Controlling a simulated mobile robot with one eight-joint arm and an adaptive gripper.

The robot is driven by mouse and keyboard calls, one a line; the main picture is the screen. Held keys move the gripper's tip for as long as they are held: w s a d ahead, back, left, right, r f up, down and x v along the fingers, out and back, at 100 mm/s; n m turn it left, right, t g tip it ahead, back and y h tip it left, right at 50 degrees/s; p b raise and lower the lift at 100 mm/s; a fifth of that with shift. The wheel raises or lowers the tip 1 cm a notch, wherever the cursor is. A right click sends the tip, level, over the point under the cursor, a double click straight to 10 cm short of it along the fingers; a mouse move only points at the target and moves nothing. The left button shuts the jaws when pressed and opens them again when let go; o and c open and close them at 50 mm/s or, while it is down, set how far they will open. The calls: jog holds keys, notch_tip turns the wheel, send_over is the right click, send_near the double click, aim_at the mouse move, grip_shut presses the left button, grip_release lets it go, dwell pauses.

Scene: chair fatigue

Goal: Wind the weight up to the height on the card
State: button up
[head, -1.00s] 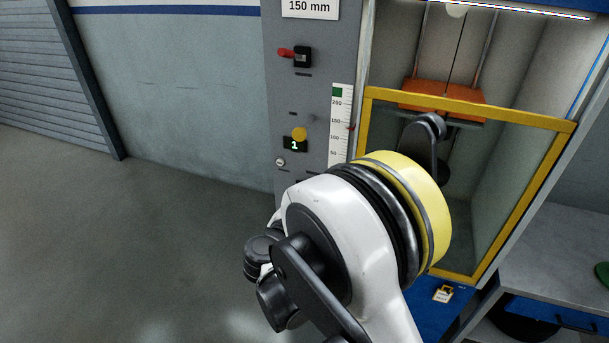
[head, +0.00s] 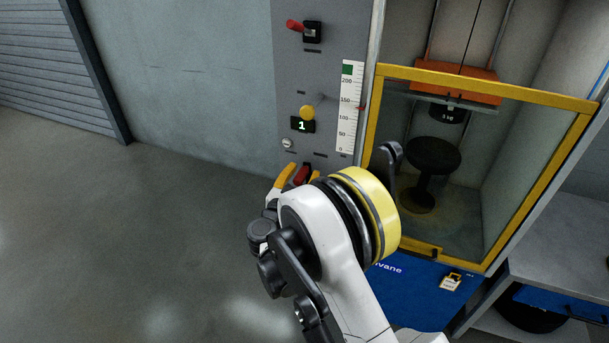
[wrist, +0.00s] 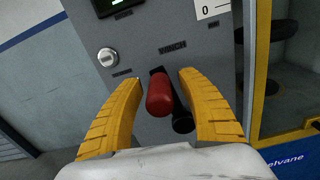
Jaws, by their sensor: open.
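The winch handle (wrist: 159,97), a red knob on a dark crank, sits between my gripper's yellow fingers in the wrist view. My gripper (wrist: 161,76) is open around the knob, with a visible gap on each side. In the head view my gripper (head: 300,172) is at the low front of the grey panel, partly behind my arm. The orange weight (head: 460,82) hangs on its rods inside the cabinet, with a black pad (head: 448,113) below it, above a black stool (head: 433,156).
A yellow-framed guard (head: 480,88) closes the cabinet front, close right of my arm. The panel holds a red lever (head: 296,26), a yellow knob (head: 307,113) and a display reading 1 (head: 302,125). A grey bench (head: 560,245) stands right. Floor at left is clear.

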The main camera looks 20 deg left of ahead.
jog(key=shift+w, duration=0.4)
grip_shut()
jog(key=shift+s+d+m, duration=0.1)
jog(key=shift+d+m, duration=0.45)
jog(key=shift+m, duration=0.05)
jog(key=shift+s+d+m, duration=0.1)
jog(key=shift+d+m, duration=0.8)
jog(key=shift+m, duration=0.1)
grip_release()
